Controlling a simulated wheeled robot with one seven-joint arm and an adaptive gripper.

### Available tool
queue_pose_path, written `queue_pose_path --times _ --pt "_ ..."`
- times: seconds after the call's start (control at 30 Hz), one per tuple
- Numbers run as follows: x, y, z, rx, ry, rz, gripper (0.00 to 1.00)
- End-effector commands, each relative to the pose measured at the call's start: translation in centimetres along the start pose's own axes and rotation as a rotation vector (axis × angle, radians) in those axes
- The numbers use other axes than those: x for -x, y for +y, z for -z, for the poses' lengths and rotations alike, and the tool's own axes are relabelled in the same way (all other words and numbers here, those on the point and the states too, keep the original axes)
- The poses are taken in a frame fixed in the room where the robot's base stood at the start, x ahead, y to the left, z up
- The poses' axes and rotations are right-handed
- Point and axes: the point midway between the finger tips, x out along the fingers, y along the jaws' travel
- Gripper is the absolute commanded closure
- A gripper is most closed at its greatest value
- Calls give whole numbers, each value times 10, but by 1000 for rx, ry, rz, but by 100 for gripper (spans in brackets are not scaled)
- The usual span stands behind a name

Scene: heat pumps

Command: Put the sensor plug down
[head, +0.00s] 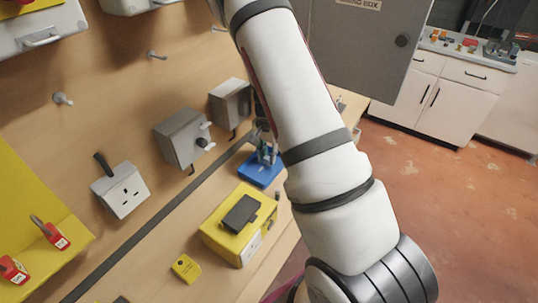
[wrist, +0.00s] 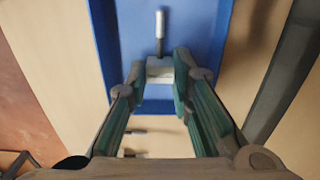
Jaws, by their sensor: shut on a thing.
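The sensor plug (wrist: 160,69) is a small pale grey block with a dark metal pin pointing up the picture in the wrist view. My gripper (wrist: 160,72) is shut on the block, with one green-padded finger on each side. Below it is a blue tray (wrist: 104,38); I cannot tell whether the plug touches it. In the head view, my gripper (head: 266,155) is over the blue tray (head: 254,178) on the wooden bench, partly hidden by my arm. The plug cannot be made out there.
A yellow box (head: 222,233) with a black device on top stands in front of the tray. Grey boxes (head: 180,139), a socket (head: 123,191) and pegs are on the wall panel. A yellow tag (head: 186,268) lies on the bench. A grey cabinet (head: 365,50) stands behind.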

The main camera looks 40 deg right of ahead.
Motion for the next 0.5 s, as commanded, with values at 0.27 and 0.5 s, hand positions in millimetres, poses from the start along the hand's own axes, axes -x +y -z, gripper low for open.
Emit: queue_pose_path --times 0.27,0.5 --pt "-2 0 1 0 1 -2 59" --pt "-1 0 1 0 1 -1 59"
